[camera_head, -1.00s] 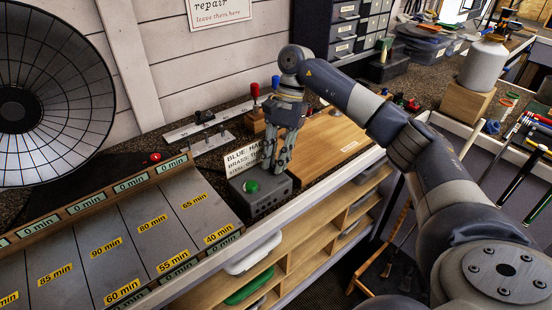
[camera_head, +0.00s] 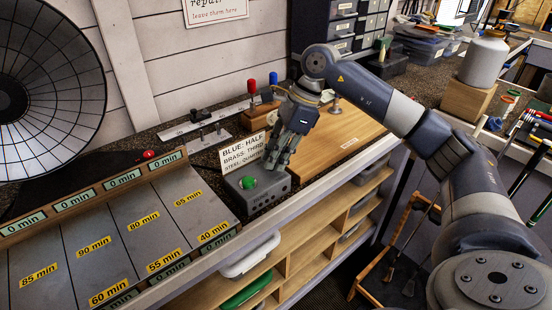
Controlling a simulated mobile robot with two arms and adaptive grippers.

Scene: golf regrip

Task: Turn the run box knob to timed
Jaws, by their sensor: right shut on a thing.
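The run box (camera_head: 262,198) is a small dark grey box with a round green button (camera_head: 248,182) on its top. It sits at the front edge of the counter, left of the wooden board. My right gripper (camera_head: 274,166) reaches down to the box top just right of the green button, its fingers close together and shut on the knob. The fingers hide the knob, so I cannot read its setting. My left gripper is not in view.
A sign (camera_head: 243,153) reading "BLUE: HALF" stands behind the box. A wooden board (camera_head: 330,140) lies to its right, and labelled minute panels (camera_head: 150,225) to its left. Red and blue handled tools (camera_head: 252,88) stand behind.

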